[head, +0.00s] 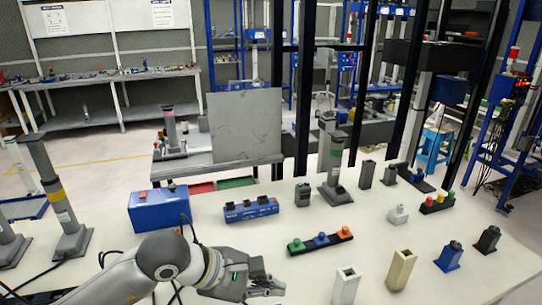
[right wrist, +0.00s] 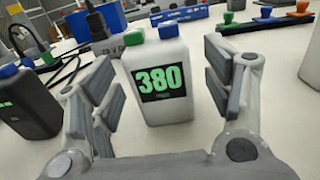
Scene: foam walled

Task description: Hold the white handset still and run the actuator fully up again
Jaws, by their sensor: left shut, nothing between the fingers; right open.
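The white handset (right wrist: 160,88) stands upright in the right wrist view, its display reading 380 in green, with a green and a blue button on top. My right gripper (right wrist: 160,100) is open, with one finger on each side of the handset and gaps showing. My left gripper (head: 268,286) is shut and empty at the bottom of the head view, above the white table. Grey actuator columns stand on the table, one with a yellow band (head: 59,205) at left and one with a green band (head: 335,165) near the middle. I cannot tell which one the handset drives.
A dark handset (right wrist: 22,105) stands left of the white one. A blue box (head: 158,208), a blue strip (head: 250,210) and a button bar (head: 320,242) lie on the table (head: 225,180). White (head: 345,286) and beige (head: 401,270) blocks stand at right. Black cables run near my left arm.

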